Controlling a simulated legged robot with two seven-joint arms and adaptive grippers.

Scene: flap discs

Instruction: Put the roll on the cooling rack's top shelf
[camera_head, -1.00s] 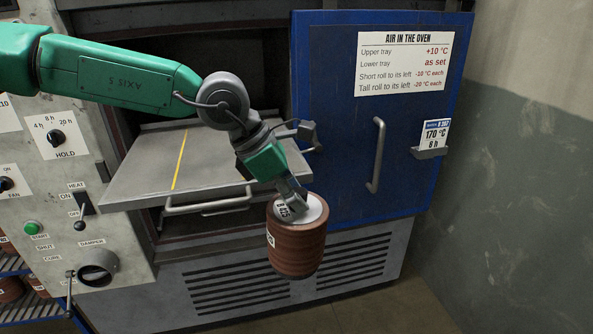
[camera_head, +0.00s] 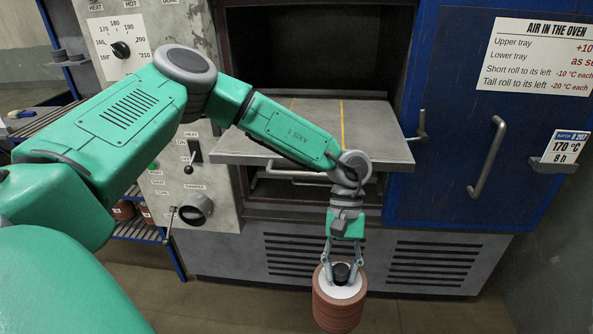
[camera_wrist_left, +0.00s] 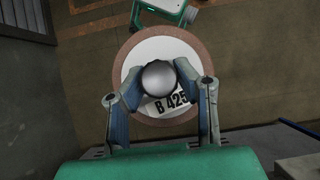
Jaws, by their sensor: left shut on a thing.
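The roll (camera_head: 339,308) is a red-brown cylinder with a white top face and a dark knob in its middle. It hangs upright in front of the oven's vented base. My left gripper (camera_head: 342,267) is shut on the knob from above. In the left wrist view the two fingers (camera_wrist_left: 161,85) close on the round knob, and the roll's white top (camera_wrist_left: 150,50) carries the label "B 425". My right gripper is not in view.
The oven chamber is open, with a grey tray (camera_head: 235,148) with yellow lines sticking out behind my forearm. The blue door (camera_head: 460,150) stands at the right. Several rolls (camera_head: 124,210) sit on the blue-framed rack. The floor (camera_head: 240,300) below is clear.

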